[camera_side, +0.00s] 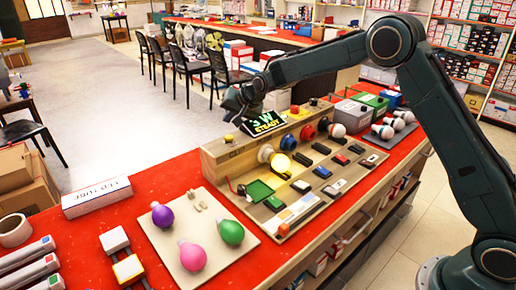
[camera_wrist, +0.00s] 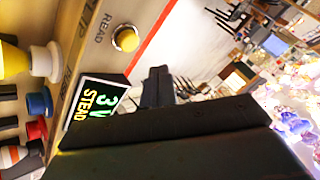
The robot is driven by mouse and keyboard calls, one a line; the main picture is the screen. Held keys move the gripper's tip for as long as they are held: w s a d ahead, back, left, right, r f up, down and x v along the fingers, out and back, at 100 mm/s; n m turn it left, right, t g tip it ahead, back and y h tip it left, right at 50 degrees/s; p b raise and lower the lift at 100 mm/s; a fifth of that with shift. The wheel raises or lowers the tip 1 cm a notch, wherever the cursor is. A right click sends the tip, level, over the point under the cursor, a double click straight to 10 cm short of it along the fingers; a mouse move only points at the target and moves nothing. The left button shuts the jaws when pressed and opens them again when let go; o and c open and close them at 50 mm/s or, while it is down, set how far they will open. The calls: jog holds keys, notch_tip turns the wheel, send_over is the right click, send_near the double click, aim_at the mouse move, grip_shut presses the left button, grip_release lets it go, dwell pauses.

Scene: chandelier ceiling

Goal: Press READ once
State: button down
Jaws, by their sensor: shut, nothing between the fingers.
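The READ button (camera_wrist: 126,38) is a round gold knob in a white ring, beside the word READ on the wooden panel in the wrist view. In the side view my gripper (camera_side: 234,106) is at the display's left, above the panel's back edge.
The wooden test panel (camera_side: 228,150) on the red table holds a glowing bulb (camera_side: 281,163), coloured knobs and several switches. A pale board (camera_side: 165,249) with purple, pink and green bulbs lies in front. A long white box (camera_side: 97,197) lies at left. Chairs stand behind.

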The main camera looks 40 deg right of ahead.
jog(key=shift+r, duration=0.85)
jog(key=shift+s, duration=0.1)
jog(key=s+d+r+n+g, duration=0.1)
jog(key=s+r, duration=0.3)
jog(key=s, duration=0.4)
jog(key=s+r+n, duration=0.2)
jog(key=s+r, duration=0.3)
jog(key=s, duration=0.2)
jog(key=s+d+r+n+g, duration=0.1)
jog(key=s+r, duration=0.3)
jog(key=s, duration=0.4)
jog(key=s+f+n, duration=0.2)
jog(key=s, duration=1.1)
jog(key=s+d+f+n+g+h, duration=0.1)
jog(key=s+f, duration=0.1)
jog(key=s, duration=1.2)
jog(key=shift+s+d+n+g, duration=0.25)
jog(key=shift+s+n+g, duration=0.05)
jog(key=shift+n, duration=0.1)
